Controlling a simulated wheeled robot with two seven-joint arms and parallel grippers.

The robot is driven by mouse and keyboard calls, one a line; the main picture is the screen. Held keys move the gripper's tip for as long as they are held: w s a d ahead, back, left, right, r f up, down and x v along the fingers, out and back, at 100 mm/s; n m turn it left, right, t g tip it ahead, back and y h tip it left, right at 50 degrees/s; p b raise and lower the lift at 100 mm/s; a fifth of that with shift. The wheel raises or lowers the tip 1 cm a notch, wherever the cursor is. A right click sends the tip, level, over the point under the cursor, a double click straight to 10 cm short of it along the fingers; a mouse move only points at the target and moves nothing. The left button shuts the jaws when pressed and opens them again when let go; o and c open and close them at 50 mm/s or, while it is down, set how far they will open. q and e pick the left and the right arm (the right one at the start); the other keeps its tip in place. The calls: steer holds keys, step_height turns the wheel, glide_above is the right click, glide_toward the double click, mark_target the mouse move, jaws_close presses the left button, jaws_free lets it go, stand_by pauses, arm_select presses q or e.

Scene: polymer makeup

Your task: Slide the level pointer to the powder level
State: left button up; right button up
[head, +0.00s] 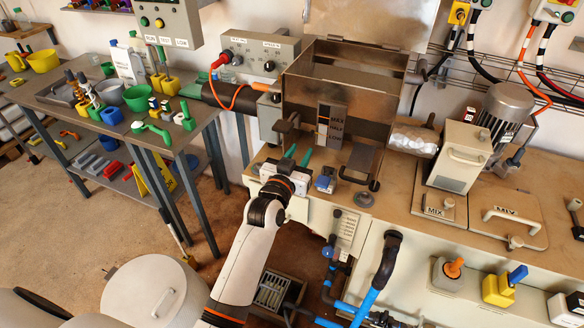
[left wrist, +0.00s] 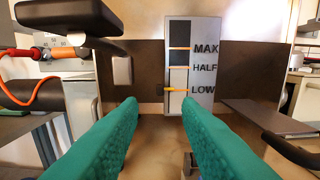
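The level gauge (head: 330,125) is an upright grey plate on the front of the metal hopper (head: 300,92). In the left wrist view the gauge (left wrist: 205,55) reads MAX, HALF and LOW beside a dark vertical window (left wrist: 179,57). The orange level pointer (left wrist: 176,91) lies across the window's lower end, at LOW. Thin orange lines cross at MAX and HALF. My left gripper (head: 298,153) is open and empty below the gauge. Its green fingers (left wrist: 159,105) point towards it, apart from the pointer. My right gripper is out of view.
A black-topped lever (left wrist: 70,18) stands left of the gauge, and a dark flat plate (left wrist: 275,122) with a handle sits to its right. A blue-topped item (head: 325,183) is on the bench just right of my gripper. A side table (head: 130,128) holds cups and tools.

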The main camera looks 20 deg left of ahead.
mark_target(312, 134)
arm_select(q)
steer(key=s, duration=0.5)
steer(key=shift+a, duration=0.1)
steer(key=shift+f+b, duration=0.1)
steer(key=shift+b, duration=0.25)
steer(key=c, duration=0.3)
steer(key=shift+f+m+b, duration=0.25)
steer(key=shift+m+b, duration=0.1)
steer(key=shift+m, duration=0.35)
steer(key=c, duration=0.3)
steer(key=m+b, duration=0.1)
steer(key=m, duration=0.1)
steer(key=f+m+b, duration=0.1)
steer(key=m, duration=0.1)
steer(key=f+m+b, duration=0.1)
steer(key=m, duration=0.1)
steer(key=shift+w+a+m, duration=0.1)
steer(key=shift+w+m, duration=0.3)
jaws_close()
steer(key=w+m+t+b, duration=0.1)
steer(key=w+m+b, duration=0.2)
steer(key=m, duration=1.1)
steer(key=w+m+t+b, duration=0.1)
steer(key=w+m+b, duration=0.3)
steer(key=w+m, duration=0.4)
steer(key=m, duration=0.5)
steer(key=shift+d+f+m+t+b, duration=0.15)
steer(key=shift+d+m+t+b, duration=0.15)
steer(key=shift+d+m+t, duration=0.1)
